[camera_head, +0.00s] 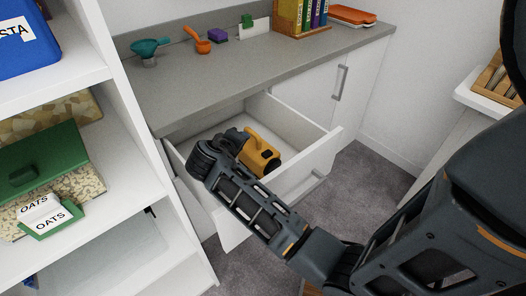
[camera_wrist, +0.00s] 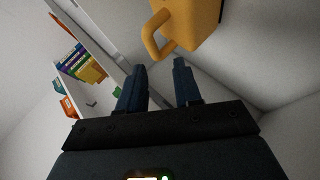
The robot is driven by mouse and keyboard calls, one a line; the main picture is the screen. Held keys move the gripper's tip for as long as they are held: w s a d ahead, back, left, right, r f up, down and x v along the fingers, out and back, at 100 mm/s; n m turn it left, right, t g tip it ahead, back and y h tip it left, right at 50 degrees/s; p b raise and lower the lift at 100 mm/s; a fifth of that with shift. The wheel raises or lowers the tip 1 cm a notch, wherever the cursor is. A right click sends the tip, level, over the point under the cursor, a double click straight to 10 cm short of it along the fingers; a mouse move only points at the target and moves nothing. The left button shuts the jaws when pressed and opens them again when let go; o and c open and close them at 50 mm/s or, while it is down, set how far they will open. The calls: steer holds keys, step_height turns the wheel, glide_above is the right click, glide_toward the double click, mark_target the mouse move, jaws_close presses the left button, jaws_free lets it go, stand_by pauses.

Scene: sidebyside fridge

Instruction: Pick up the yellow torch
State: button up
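The yellow torch (camera_head: 259,152) is in the open white drawer (camera_head: 302,122), towards the drawer's front. It has a yellow body with a dark end. My gripper is down in the drawer, just left of the torch in the head view, where my own arm hides its fingertips. In the wrist view, the two dark fingers of my gripper (camera_wrist: 157,85) are spread apart with nothing between them. The torch (camera_wrist: 187,22) shows beyond the fingertips at the top of that view, with its looped handle (camera_wrist: 158,36) towards the left. I see no contact between fingers and torch.
The drawer walls stand close around my gripper. A grey counter (camera_head: 190,90) lies above, holding a teal funnel (camera_head: 148,48), an orange scoop (camera_head: 197,40) and several books (camera_head: 305,14). A white shelf unit (camera_head: 128,130) stands at left. Carpet is clear in front.

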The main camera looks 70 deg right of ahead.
mark_target(256, 137)
steer(key=shift+n+g, duration=0.4)
steer(key=shift+g, duration=0.2)
steer(key=x, duration=0.3)
steer(key=s+p+x, duration=0.1)
steer(key=x, duration=0.5)
steer(key=shift+s+d+r, duration=0.2)
steer(key=shift+s+d, duration=0.1)
jaws_close()
stand_by(0.6)
